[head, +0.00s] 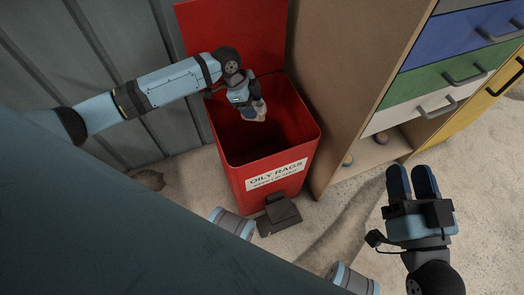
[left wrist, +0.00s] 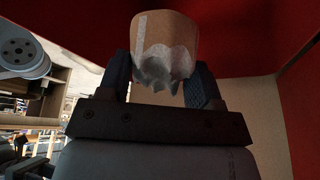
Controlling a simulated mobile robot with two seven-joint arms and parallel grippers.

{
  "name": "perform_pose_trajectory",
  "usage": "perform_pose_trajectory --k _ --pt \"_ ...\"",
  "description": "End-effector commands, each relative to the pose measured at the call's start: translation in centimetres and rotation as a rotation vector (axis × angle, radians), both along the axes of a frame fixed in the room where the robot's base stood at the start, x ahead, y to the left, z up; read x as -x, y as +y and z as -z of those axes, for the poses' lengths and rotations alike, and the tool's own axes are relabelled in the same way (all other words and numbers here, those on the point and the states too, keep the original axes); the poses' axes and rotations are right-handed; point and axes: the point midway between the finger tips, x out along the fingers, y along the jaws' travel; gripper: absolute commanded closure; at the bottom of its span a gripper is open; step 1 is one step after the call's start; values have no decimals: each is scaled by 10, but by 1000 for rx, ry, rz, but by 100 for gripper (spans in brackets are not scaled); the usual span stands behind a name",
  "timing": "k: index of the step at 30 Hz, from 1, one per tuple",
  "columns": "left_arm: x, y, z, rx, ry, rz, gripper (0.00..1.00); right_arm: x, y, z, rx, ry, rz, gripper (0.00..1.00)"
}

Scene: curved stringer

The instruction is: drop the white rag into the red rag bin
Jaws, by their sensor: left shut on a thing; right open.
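The red rag bin (head: 230,160) stands open, with its red lid (head: 235,35) raised behind and a white "OILY RAGS" label in front. My left gripper (head: 252,104) reaches in from the left over the bin's mouth and points down. It is shut on the white rag (head: 258,114), a small pale bundle. In the left wrist view the rag (left wrist: 165,45) looks tan-white with a scalloped lower edge, between the two dark fingers. Red bin walls show around it there. My right gripper (head: 412,182) is open and empty over the floor at the right.
A dark pedal (head: 279,215) sticks out at the bin's foot. A grey corrugated wall (head: 120,45) is behind.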

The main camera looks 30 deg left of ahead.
Motion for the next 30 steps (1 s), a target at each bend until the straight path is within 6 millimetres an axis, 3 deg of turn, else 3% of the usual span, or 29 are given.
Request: perform_pose_trajectory --k 3,9,23,24,27,30 --pt "0 0 14 0 -1 0 60 -1 1 22 25 46 -16 57" --pt "0 0 23 0 -1 -1 60 -1 3 42 59 109 -37 57" --pt "0 0 25 0 -1 -1 60 -1 4 50 76 141 -49 57" --pt "0 0 25 0 -1 -1 37 -1 4 50 76 141 -49 57" --pt "0 0 25 0 -1 -1 14 -1 4 50 76 141 -49 57" --pt "0 0 25 0 -1 -1 11 -1 4 50 77 142 -49 57"
